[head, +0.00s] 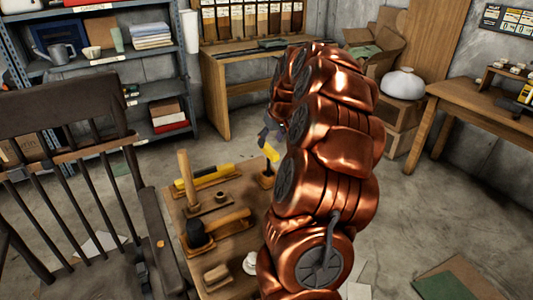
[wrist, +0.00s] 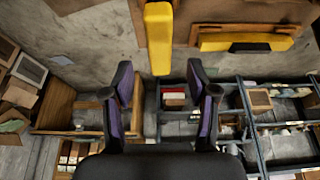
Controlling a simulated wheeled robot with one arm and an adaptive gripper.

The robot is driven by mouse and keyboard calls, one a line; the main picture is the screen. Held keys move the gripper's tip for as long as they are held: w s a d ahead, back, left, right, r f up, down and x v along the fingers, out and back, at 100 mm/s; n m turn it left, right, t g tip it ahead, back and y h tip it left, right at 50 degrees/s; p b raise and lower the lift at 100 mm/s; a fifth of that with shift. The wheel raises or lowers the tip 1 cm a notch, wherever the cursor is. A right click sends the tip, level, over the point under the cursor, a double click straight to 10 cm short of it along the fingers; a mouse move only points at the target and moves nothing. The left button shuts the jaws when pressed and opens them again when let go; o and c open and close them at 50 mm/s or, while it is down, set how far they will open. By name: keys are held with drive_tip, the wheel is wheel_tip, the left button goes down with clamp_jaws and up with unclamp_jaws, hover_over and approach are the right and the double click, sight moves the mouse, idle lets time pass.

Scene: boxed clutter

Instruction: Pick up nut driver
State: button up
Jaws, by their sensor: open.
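A tool with a yellow handle (head: 271,152), which looks like the nut driver, stands upright with its dark lower part at a small wooden block on the table. In the wrist view its yellow handle (wrist: 158,38) reaches down from the top edge, its end between my fingertips. My gripper (wrist: 159,70) is open, with a purple-lined finger on each side of the handle and a gap on both sides. In the head view my gripper (head: 267,135) is just above the handle, partly hidden by my copper-coloured arm.
The wooden table (head: 232,195) also holds a yellow-and-black tool (head: 205,177) on a wooden base, an upright wooden handle (head: 185,170) and a black-headed mallet (head: 200,235). A dark chair (head: 75,150) stands close on the left. Shelves stand behind.

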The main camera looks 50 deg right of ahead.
sight(269, 148)
drive_tip(key=x, duration=0.5)
drive_tip(key=shift+s+f, duration=0.2)
drive_tip(key=shift+f, duration=0.25)
drive_tip(key=shift+r, duration=0.1)
clamp_jaws()
